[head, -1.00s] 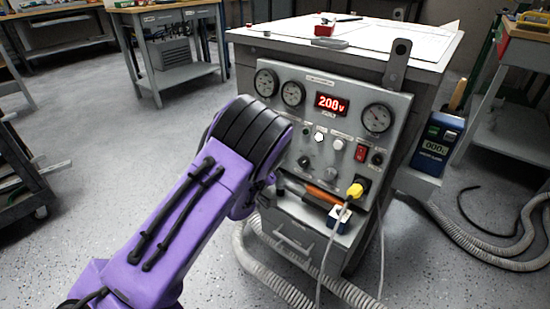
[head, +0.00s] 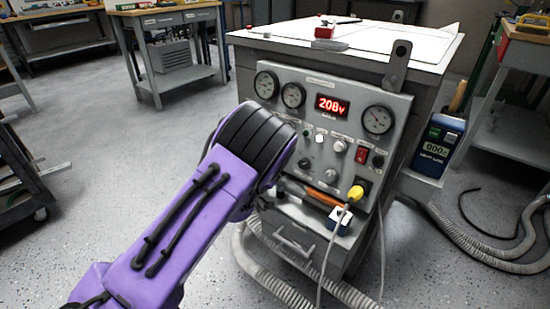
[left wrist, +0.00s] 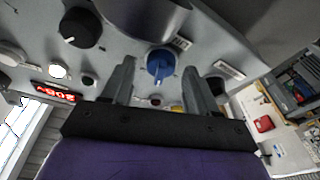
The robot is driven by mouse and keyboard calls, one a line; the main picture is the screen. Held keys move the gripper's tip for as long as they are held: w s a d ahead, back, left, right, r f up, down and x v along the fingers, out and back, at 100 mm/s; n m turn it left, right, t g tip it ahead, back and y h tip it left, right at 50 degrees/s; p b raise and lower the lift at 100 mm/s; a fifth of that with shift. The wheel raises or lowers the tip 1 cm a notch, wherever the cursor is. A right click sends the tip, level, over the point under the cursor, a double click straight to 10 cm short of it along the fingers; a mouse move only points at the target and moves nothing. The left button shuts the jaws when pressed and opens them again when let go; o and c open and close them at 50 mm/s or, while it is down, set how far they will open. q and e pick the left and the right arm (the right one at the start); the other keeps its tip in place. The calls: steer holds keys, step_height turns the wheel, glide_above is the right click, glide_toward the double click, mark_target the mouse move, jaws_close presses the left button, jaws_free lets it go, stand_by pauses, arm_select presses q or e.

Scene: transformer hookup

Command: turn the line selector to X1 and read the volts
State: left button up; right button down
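A grey control panel (head: 350,108) on the transformer cabinet carries a red lit display (head: 331,105) reading 208v. It also shows, upside down, in the left wrist view (left wrist: 55,92). A blue knob with a pointer ridge (left wrist: 159,63) sits on the panel in the left wrist view; I cannot read the labels beside it. My left gripper (left wrist: 160,72) is open, one finger on each side of this knob, with gaps visible. In the head view my purple left arm hides the gripper and the blue knob. My right gripper is not in view.
A black knob (left wrist: 81,28) is near the left finger. A blue meter (head: 438,146) stands right of the cabinet. Hoses lie on the floor.

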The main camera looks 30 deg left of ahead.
arm_select(q)
steer(key=s+f+p, duration=0.1)
steer(key=s, duration=0.9)
steer(key=shift+s+d+f, duration=0.2)
steer(key=shift+f, duration=0.1)
